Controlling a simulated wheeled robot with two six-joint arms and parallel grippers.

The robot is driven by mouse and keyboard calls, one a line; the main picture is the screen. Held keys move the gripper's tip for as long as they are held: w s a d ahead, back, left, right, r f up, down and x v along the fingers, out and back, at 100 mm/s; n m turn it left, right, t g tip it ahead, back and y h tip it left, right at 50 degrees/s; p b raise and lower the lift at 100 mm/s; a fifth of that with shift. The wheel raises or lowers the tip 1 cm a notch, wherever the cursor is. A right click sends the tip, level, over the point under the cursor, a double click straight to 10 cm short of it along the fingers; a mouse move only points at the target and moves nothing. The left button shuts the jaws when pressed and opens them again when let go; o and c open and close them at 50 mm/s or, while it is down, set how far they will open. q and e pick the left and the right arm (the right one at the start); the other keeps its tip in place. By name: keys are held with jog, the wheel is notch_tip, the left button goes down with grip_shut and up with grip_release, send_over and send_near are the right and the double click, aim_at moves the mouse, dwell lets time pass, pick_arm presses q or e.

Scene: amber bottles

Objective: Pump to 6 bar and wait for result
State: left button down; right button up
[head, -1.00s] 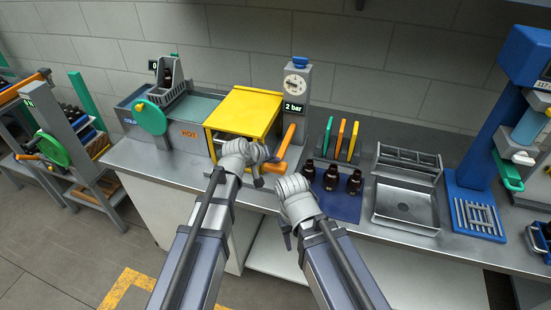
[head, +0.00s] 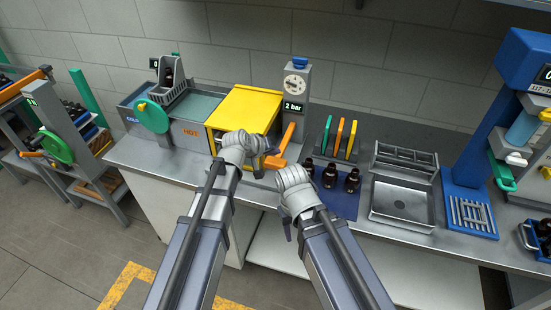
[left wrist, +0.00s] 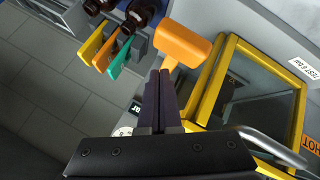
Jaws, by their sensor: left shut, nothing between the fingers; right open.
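The grey pump column (head: 302,75) carries a round dial (head: 295,86) and a display (head: 293,106) reading "2 bar". Its orange lever (head: 287,139) slants down towards the counter's front, and its thick handle shows in the left wrist view (left wrist: 182,44). The yellow-framed test box (head: 245,108) stands left of it. My left gripper (head: 258,170) is shut and empty beside the lever handle; in the left wrist view its closed fingers (left wrist: 160,90) point at the handle, and I cannot tell whether they touch. My right gripper (head: 288,232) is open, low in front of the counter edge.
Several amber bottles (head: 329,176) stand on a blue mat (head: 343,204), with coloured upright tags (head: 340,138) behind. A grey tray (head: 402,204) and a blue machine (head: 490,130) stand right. A hot-cold bath (head: 200,107) with a green wheel (head: 152,117) stands left.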

pick_arm(q)
jog(key=shift+r+p, duration=1.55)
jog(key=shift+r, duration=0.35)
pick_arm(e)
notch_tip(320, 180, up, 4)
jog(key=shift+f, duration=0.1)
pick_arm(q)
jog(key=shift+f, duration=0.1)
jog(key=s+a+f+m+g+y+b, duration=0.2)
jog(key=s+f, duration=0.2)
jog(key=s, duration=0.4)
jog(key=s+a+f+m+g+y+b, duration=0.1)
jog(key=s+f+g+y+b, duration=0.1)
jog(key=s, duration=0.7)
jog(key=s+a+f+m+g+y+b, duration=0.2)
jog(key=s+f+g, duration=0.1)
jog(key=s+f, duration=0.4)
jog(key=shift+s+a+m+g+y, duration=0.3)
jog(key=shift+s+g+y, duration=0.1)
jog(key=shift+s, duration=0.45)
pick_arm(e)
notch_tip(320, 180, down, 6)
jog(key=shift+f, duration=0.2)
jog(key=shift+c, duration=0.2)
grip_shut()
